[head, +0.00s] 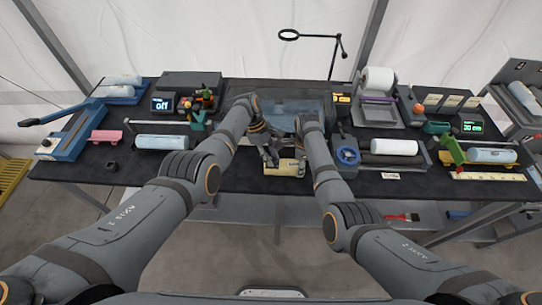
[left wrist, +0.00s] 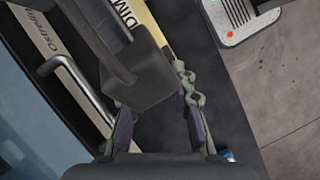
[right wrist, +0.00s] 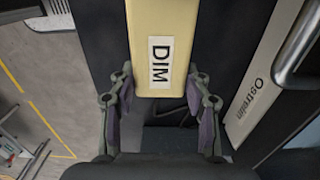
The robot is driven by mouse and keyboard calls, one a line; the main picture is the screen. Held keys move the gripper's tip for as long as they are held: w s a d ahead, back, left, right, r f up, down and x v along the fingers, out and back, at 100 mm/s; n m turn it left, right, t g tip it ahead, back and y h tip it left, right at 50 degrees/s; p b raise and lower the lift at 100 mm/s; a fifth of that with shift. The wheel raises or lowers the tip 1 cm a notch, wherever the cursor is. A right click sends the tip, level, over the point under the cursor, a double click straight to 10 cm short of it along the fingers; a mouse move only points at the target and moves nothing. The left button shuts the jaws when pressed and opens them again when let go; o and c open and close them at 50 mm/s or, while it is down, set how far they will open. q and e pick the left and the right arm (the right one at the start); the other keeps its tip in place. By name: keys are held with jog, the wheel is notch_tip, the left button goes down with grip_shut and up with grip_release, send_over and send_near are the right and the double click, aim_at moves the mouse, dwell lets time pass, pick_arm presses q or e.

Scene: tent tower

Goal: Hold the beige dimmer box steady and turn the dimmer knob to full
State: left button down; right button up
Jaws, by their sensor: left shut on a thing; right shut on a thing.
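The beige dimmer box (head: 285,170) is at the front edge of the dark table, in the middle of the head view. Its white DIM label shows in the right wrist view (right wrist: 159,62), where my right gripper (right wrist: 160,95) has a finger on each side of the box and is shut on it. In the left wrist view the box (left wrist: 149,25) lies beyond a dark grey block, seemingly the dimmer knob (left wrist: 150,80). My left gripper (head: 271,158) is shut on this block, which hides part of its fingers (left wrist: 160,105). The knob's setting cannot be read.
To the right are a blue handwheel (head: 347,156) and another white roll (head: 394,147). The floor in front is clear.

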pick_arm(q)
jog(key=c, duration=1.1)
grip_release()
jog(key=v, duration=1.2)
jog(key=shift+w, duration=0.1)
